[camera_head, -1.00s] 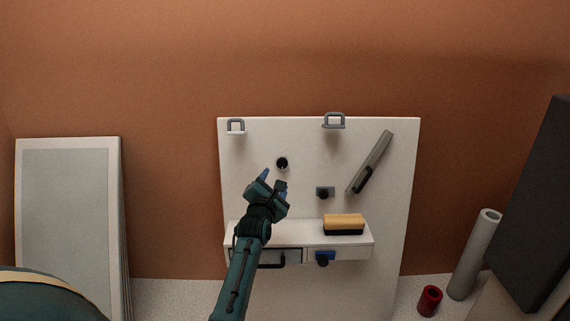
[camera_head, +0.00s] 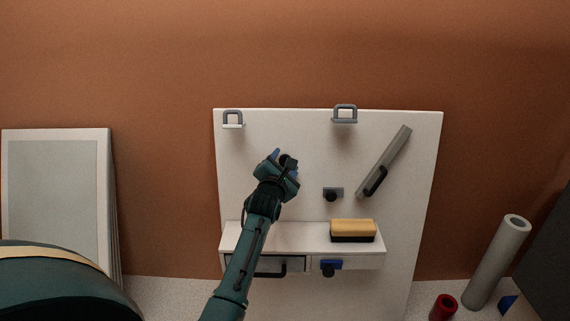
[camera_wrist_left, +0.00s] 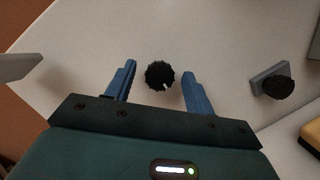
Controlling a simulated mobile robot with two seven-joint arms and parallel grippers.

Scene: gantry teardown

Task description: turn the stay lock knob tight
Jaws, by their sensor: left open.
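A round black ribbed knob (camera_wrist_left: 160,75) with a white mark stands on the white board (camera_head: 415,220). In the left wrist view it sits between the two blue fingers of my left gripper (camera_wrist_left: 158,70), with a gap on each side. The gripper is open and does not touch the knob there. In the head view my left gripper (camera_head: 285,162) is in front of the board's upper left part and covers much of the knob. My right gripper is not in view.
A second black knob on a grey plate (camera_head: 333,191) sits to the right. A slanted grey bar (camera_head: 395,148) with a black handle is farther right. Below is a shelf (camera_head: 300,238) with a yellow-and-black block (camera_head: 352,229). Two grey loops (camera_head: 345,113) are at the board's top.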

